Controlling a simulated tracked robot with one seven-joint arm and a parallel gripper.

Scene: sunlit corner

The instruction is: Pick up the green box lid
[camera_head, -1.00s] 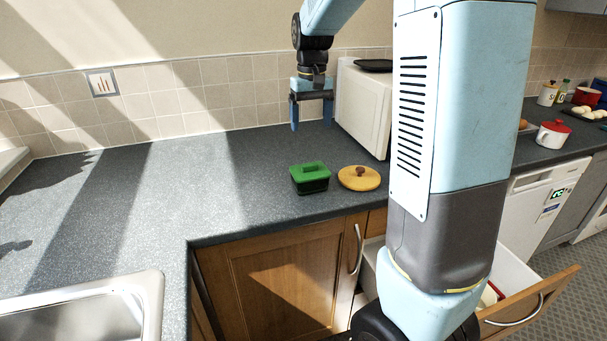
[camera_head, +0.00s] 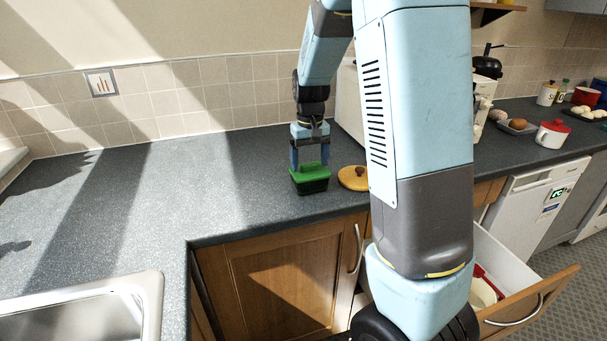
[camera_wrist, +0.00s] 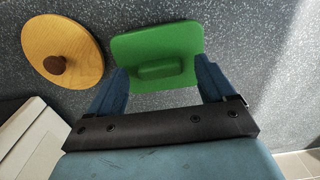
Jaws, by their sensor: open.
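The green box lid (camera_head: 309,172) sits on top of a dark box (camera_head: 312,187) on the grey counter, near its front edge. A raised handle runs along the lid's middle. In the wrist view the lid (camera_wrist: 160,47) shows from above, with its handle (camera_wrist: 160,70) between the two blue fingers. My gripper (camera_head: 310,164) is open and empty, pointing down just above or behind the lid. In the wrist view my gripper (camera_wrist: 163,75) has one finger on each side of the handle. I cannot tell whether the fingers touch the lid.
A round wooden lid with a brown knob (camera_head: 353,178) lies close to the right of the box. A white appliance (camera_head: 349,100) stands behind. A drawer (camera_head: 527,300) is open below the counter. The counter (camera_head: 190,190) to the left is clear.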

